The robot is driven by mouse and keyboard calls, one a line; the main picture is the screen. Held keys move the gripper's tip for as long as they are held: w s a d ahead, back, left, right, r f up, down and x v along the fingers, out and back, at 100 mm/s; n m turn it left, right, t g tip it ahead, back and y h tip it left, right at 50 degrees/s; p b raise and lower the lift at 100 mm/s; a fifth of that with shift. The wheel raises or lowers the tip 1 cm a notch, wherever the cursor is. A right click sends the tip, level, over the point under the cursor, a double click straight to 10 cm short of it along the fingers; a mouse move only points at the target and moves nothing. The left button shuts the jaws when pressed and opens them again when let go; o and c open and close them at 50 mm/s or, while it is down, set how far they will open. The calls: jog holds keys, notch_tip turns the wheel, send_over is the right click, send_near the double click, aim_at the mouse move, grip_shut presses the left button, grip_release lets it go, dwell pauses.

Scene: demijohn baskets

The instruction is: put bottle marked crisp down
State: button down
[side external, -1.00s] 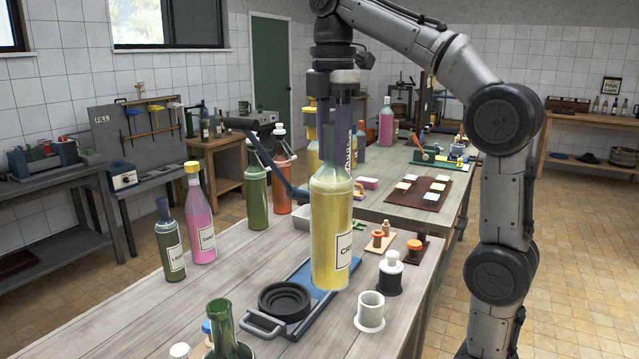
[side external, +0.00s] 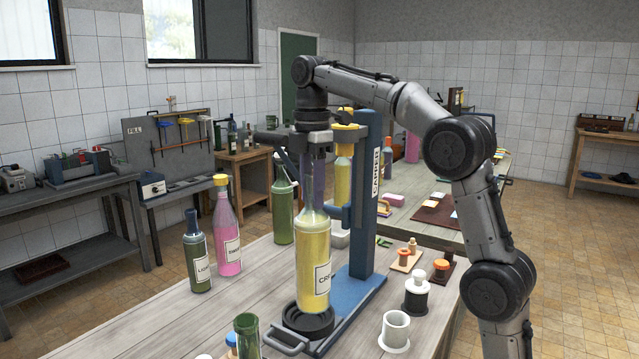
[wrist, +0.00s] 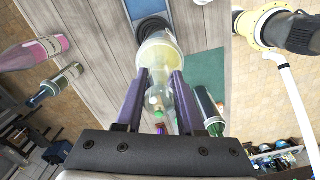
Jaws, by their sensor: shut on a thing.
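The bottle marked crisp (side external: 313,255) is clear glass with yellow contents and a white label, of which only the first letters show. It stands upright over the round black seat (side external: 308,322) of the blue capper (side external: 366,200). Its bottom overlaps the seat, and I cannot tell whether it touches. My gripper (side external: 316,178) comes from above with purple fingers shut on the bottle's neck. In the wrist view the fingers (wrist: 157,98) flank the neck, and the yellow bottle (wrist: 158,55) extends toward the black seat (wrist: 153,27).
A pink bottle (side external: 226,235) and a dark green bottle (side external: 197,260) stand to the left. A green bottle (side external: 283,205) is behind. An open green bottle (side external: 247,335) is in front. A white cup (side external: 396,328) and a black-and-white stopper (side external: 416,293) are to the right.

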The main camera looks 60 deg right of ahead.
aim_at(307, 211)
jog(key=shift+w+d+f, duration=0.2)
jog(key=shift+w+f, duration=0.6)
jog(key=shift+f, duration=1.65)
jog(key=c, duration=0.5)
grip_release()
jog(key=shift+f, duration=0.25)
